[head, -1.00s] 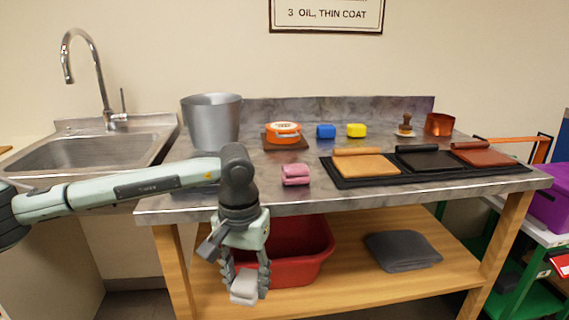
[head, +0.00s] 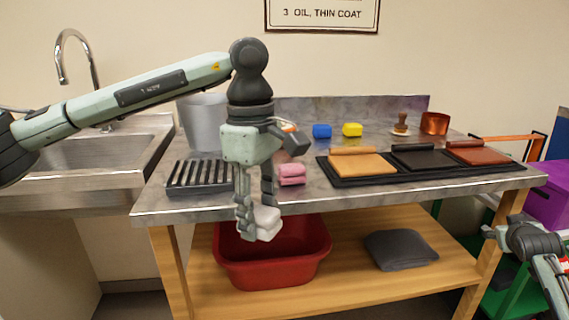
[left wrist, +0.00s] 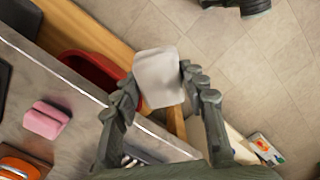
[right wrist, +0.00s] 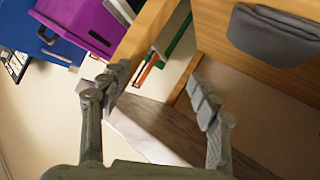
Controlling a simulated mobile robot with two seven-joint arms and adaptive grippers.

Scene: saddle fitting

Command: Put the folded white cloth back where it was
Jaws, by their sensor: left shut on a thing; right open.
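The folded white cloth (head: 262,222) is held between the fingers of my left gripper (head: 256,208), in front of the bench's front edge and above the red tub on the shelf. In the left wrist view the cloth (left wrist: 158,77) sits between the two fingertips (left wrist: 165,92). My right gripper (head: 515,234) is at the right edge of the head view, low beside the bench's right leg. In the right wrist view its fingers (right wrist: 163,82) are apart with nothing between them.
On the bench are a folded pink cloth (head: 291,174), a black slatted rack (head: 200,175), a metal pot (head: 203,122), blue (head: 322,131) and yellow (head: 352,130) blocks, and a dark mat with leather pieces (head: 360,181). Below are a red tub (head: 272,270) and a folded grey cloth (head: 400,249).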

